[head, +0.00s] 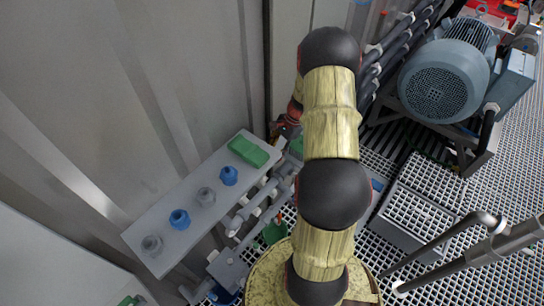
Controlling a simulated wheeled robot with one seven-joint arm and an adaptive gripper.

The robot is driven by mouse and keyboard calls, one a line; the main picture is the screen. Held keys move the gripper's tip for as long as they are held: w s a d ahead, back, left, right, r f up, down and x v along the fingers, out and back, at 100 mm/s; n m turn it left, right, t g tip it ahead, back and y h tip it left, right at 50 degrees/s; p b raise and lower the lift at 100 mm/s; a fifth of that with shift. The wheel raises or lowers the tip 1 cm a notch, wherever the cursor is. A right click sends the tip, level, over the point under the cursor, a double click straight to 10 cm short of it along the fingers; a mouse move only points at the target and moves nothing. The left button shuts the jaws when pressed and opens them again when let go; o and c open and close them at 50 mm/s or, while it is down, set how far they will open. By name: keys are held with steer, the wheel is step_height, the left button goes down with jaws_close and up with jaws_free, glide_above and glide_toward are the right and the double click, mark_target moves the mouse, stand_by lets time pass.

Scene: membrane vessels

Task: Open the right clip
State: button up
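My yellow and black arm rises through the middle of the head view and hides much of what lies behind it. Dark and reddish parts at its far end, where my gripper (285,128) seems to be, show small beside the arm's left edge. I cannot tell whether its fingers are open or shut, or whether they touch anything. Dark membrane vessels (396,42) run side by side at the upper right of the arm, with small light-grey fittings on them. I cannot make out which fitting, if any, is the right clip.
A grey panel (188,238) with blue and grey knobs and a green block (248,151) stands left of my arm, beside grey pipes (240,217). A large blue-grey motor (437,80) stands at the upper right. A corrugated wall (130,85) closes the left side. Grating floor (505,170) shows at right.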

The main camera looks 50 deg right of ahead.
steer(key=shift+w+b, duration=0.1)
steer(key=shift+b, duration=0.3)
steer(key=m+t+h+b, duration=0.2)
steer(key=m, duration=0.6)
glide_toward(263, 178)
steer(key=w+d, duration=0.1)
steer(key=shift+n, duration=0.3)
steer(key=b+x, duration=0.3)
steer(key=x, duration=0.4)
steer(key=shift+w+a+f, duration=0.1)
steer(key=shift+a+f, duration=0.05)
steer(key=shift+f, duration=0.15)
steer(key=c, duration=0.3)
steer(key=shift+r, duration=0.1)
jaws_close()
